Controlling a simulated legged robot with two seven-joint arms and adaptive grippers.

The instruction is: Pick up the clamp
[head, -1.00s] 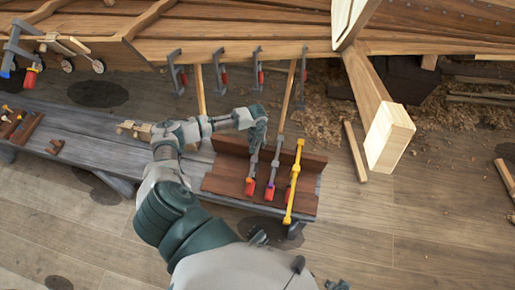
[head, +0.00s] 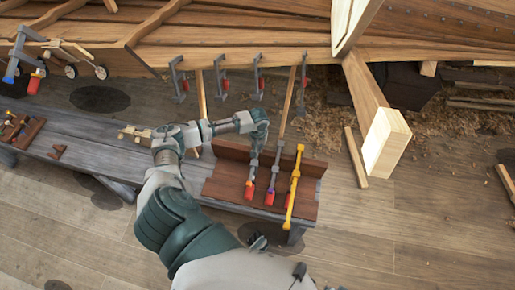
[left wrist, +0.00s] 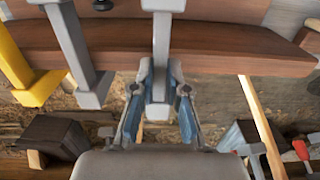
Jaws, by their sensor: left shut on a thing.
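My left gripper (head: 259,130) is at the back edge of a brown wooden rack on the bench. It is shut on the upper end of the leftmost grey clamp (head: 251,176), which has a red handle. In the left wrist view the grey bar of this clamp (left wrist: 161,50) runs down between the two fingers of the gripper (left wrist: 160,112). The clamp still lies at the rack. A second grey clamp (head: 274,171) with a red and purple end and a yellow clamp (head: 294,186) lie to its right. My right gripper is not in view.
The brown rack (head: 225,180) has a raised back board and stands on a long grey bench (head: 105,158). Several clamps hang on the hull plank (head: 300,50) behind. A pale timber prop (head: 386,142) stands to the right. The floor in front is mostly clear.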

